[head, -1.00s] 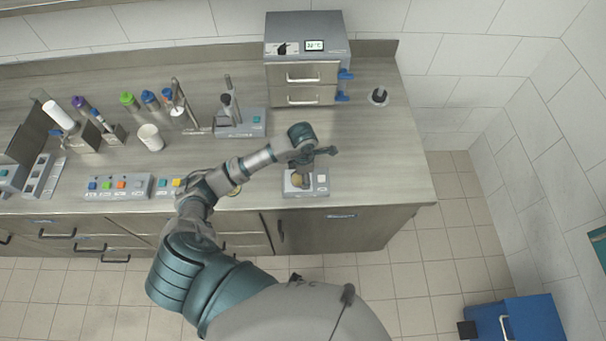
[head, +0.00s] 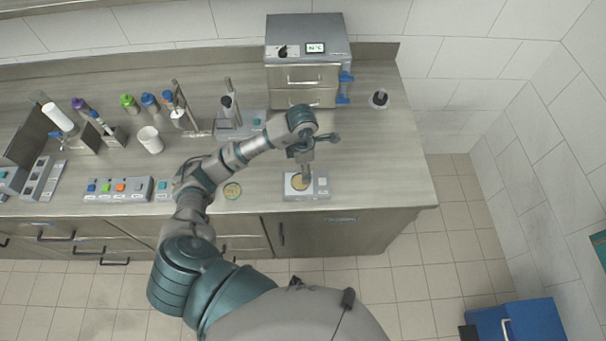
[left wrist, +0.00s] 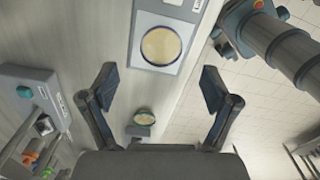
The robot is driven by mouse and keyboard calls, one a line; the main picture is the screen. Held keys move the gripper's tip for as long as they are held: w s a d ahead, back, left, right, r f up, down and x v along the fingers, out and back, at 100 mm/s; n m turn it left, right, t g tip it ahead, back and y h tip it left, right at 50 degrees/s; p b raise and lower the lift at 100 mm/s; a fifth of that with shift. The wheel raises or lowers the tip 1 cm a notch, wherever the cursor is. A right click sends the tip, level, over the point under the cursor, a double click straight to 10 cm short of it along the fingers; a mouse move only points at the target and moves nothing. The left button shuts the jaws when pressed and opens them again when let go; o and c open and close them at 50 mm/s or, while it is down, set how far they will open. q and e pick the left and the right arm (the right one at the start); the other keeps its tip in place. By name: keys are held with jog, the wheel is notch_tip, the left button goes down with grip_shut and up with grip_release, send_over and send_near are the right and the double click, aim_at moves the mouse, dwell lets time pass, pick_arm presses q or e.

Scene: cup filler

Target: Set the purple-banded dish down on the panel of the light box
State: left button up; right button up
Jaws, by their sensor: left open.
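The light box (head: 306,192) is a small pale unit near the counter's front edge. A round dish with tan contents (head: 300,182) lies flat on its panel. In the left wrist view this dish (left wrist: 161,46) sits within the light box's panel (left wrist: 150,20); its rim looks dark bluish, but I cannot be sure of the band's colour. My left gripper (left wrist: 158,84) is open and empty, with its fingers apart and clear of the dish. In the head view the left gripper (head: 306,177) is above the light box and partly hides the dish's right side. My right gripper is not in view.
Another dish (head: 232,190) lies on the counter left of the light box. Button panels (head: 118,189), several capped bottles, a white cup (head: 150,139) and stands are farther left. A drawer unit (head: 303,70) stands behind. Counter right of the light box is clear.

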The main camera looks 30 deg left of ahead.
pick_arm(q)
notch_tip(320, 180, up, 4)
jog(key=shift+a+r, duration=0.15)
jog(key=shift+r, duration=0.1)
dwell(0.4)
